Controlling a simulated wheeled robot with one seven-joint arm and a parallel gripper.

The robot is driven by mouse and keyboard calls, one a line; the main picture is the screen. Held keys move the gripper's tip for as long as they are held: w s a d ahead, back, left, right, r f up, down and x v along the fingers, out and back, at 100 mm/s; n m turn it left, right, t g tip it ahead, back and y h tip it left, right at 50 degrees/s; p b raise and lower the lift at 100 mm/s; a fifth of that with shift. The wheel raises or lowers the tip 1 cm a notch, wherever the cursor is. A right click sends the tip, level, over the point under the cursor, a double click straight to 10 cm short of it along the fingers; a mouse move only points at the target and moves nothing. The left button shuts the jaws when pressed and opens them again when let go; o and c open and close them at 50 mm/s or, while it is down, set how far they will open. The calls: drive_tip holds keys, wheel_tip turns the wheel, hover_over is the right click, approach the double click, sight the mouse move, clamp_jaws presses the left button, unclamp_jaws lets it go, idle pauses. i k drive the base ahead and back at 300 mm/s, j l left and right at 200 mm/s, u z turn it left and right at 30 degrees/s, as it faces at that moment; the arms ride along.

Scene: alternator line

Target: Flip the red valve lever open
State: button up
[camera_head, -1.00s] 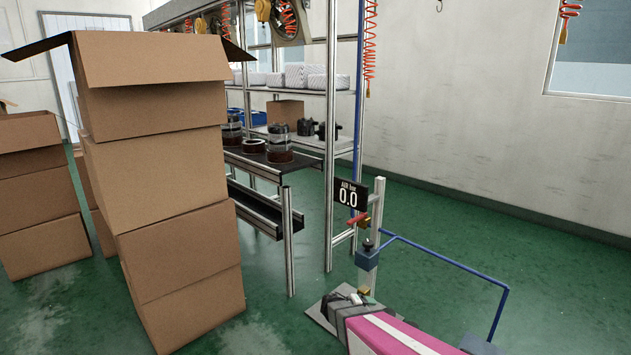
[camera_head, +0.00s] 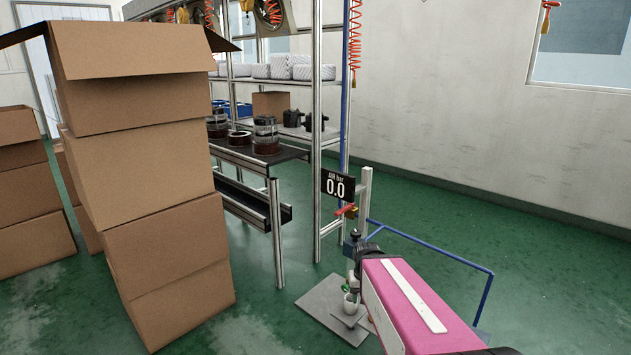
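The red valve lever (camera_head: 344,210) is small and lies roughly level, on a brass-coloured valve beside the upright metal post (camera_head: 364,195). Just above it, the black pressure display (camera_head: 337,187) reads "AIR bar 0.0". My pink arm reaches in from the lower right. Its dark end, with my gripper (camera_head: 362,252), is below the lever in the picture, close to the dark regulator on the post. The fingers cannot be made out against the fittings, so whether they are open is unclear. No contact with the lever shows.
Stacked cardboard boxes (camera_head: 155,190) stand at the left. The grey base plate (camera_head: 322,302) lies on green floor, clear toward the back right.

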sight(347, 208)
drive_tip(key=j+z, duration=0.1)
drive_tip(key=z, duration=0.25)
drive_tip(key=i+j+z, duration=0.1)
drive_tip(key=z, duration=0.3)
drive_tip(key=i+j+z, duration=0.15)
drive_tip(key=j+z, duration=0.2)
drive_tip(key=j, duration=0.6)
drive_tip(key=j+z, duration=0.35)
drive_tip(key=j, duration=2.15)
drive_tip(key=i+l, duration=0.15)
drive_tip(key=i+z, duration=0.1)
drive_tip(key=z, duration=0.15)
drive_tip(key=u, duration=0.2)
